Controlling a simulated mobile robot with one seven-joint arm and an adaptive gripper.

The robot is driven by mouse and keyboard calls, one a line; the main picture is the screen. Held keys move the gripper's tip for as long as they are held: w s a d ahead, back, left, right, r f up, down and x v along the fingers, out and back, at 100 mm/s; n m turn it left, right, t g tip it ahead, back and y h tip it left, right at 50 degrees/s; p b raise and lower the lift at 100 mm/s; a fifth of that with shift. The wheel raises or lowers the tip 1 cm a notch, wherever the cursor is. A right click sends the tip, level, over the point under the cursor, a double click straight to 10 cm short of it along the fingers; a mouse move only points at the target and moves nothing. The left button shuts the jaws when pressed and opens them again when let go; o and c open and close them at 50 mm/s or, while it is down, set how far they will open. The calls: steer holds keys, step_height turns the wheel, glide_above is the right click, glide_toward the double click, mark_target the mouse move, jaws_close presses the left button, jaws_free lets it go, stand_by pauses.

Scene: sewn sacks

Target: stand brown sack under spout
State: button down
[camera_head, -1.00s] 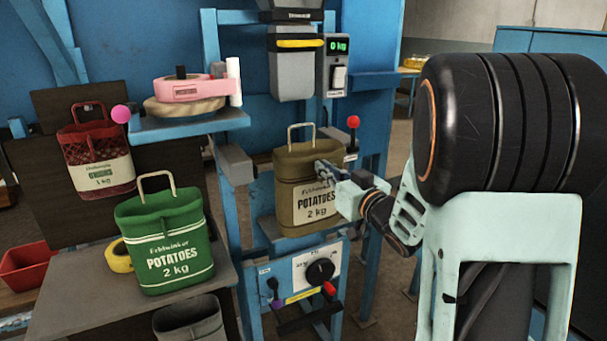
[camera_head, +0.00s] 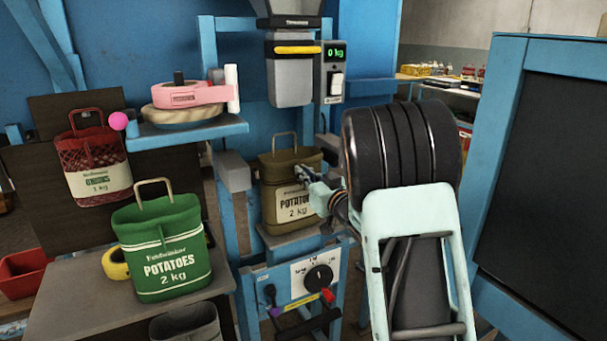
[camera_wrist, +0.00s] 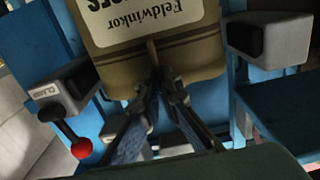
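The brown sack (camera_head: 296,207), labelled POTATOES 2 kg with a wire handle, is upright below the grey spout (camera_head: 290,85). It is close to the blue frame. My gripper (camera_head: 303,176) is at the sack's upper front. In the wrist view, where the picture is upside down, my gripper's fingers (camera_wrist: 160,85) close on the rim of the brown sack (camera_wrist: 150,50). Grey clamp blocks (camera_wrist: 72,92) (camera_wrist: 260,38) stand on either side of the sack.
A green sack (camera_head: 163,255) stands on the grey table at left, with a red mesh sack (camera_head: 97,170) behind. A dial panel (camera_head: 310,280) sits below the brown sack. A red-knobbed clamp lever (camera_wrist: 82,148) is beside my fingers.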

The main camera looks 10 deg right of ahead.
steer(key=c, duration=2.6)
jaws_free()
steer(key=shift+f, duration=0.15)
steer(key=o, duration=0.4)
steer(key=shift+o, duration=0.2)
steer(key=v, duration=1.2)
steer(key=shift+r, duration=0.25)
